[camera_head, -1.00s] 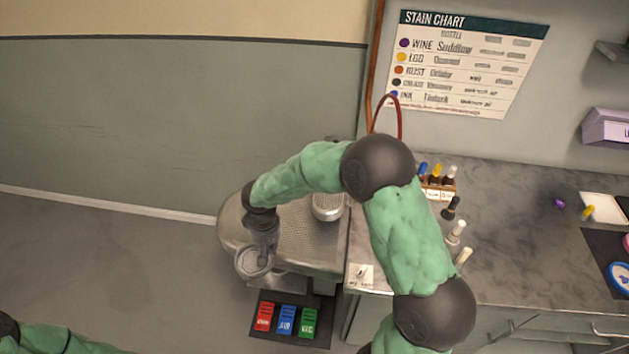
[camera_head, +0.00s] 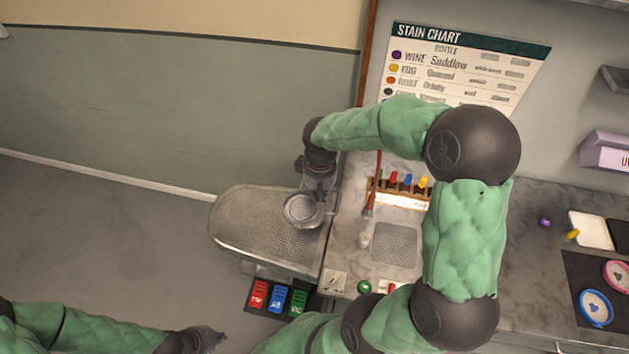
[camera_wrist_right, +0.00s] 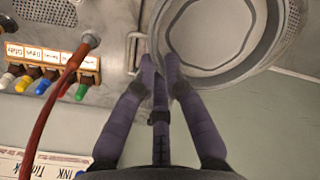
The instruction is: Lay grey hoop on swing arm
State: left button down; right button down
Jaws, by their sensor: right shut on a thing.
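My right gripper (camera_wrist_right: 155,70) is shut on the rim of the grey hoop (camera_wrist_right: 168,28) in the right wrist view. In the head view the hoop (camera_head: 286,212) is at the right end of the perforated metal board, below my right wrist. A pale round pad (camera_wrist_right: 210,35), seemingly the swing arm's, shows inside the hoop. The hoop lies over or around it; I cannot tell whether they touch. The rest of the swing arm is mostly hidden. My left gripper (camera_head: 208,340) is low at the left in the head view, away from the board; its finger opening is unclear.
The perforated board (camera_head: 250,225) reaches left over the floor. Red, blue and green pedals (camera_head: 278,298) lie below it. A bottle rack (camera_head: 400,197) and a red hose (camera_wrist_right: 45,115) are close to the right gripper. A grey counter (camera_head: 530,270) extends right.

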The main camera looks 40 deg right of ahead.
jog(key=w+d+f, duration=0.2)
jog(key=d, duration=0.1)
jog(key=w+d+f+p, duration=0.1)
jog(key=w+d+f, duration=0.1)
jog(key=w+d, duration=0.1)
jog(key=w+d+f, duration=0.2)
jog(key=d, duration=0.1)
jog(key=shift+w+d, duration=0.3)
jog(key=shift+d, duration=0.1)
jog(key=shift+w+d+f, duration=0.25)
jog(key=shift+f, duration=0.2)
jog(key=shift+w+d+f, duration=0.2)
jog(key=shift+f, duration=1.65)
jog(key=shift+f, duration=0.15)
jog(key=c, duration=1.6)
grip_release()
jog(key=shift+c, duration=0.2)
jog(key=o, duration=0.3)
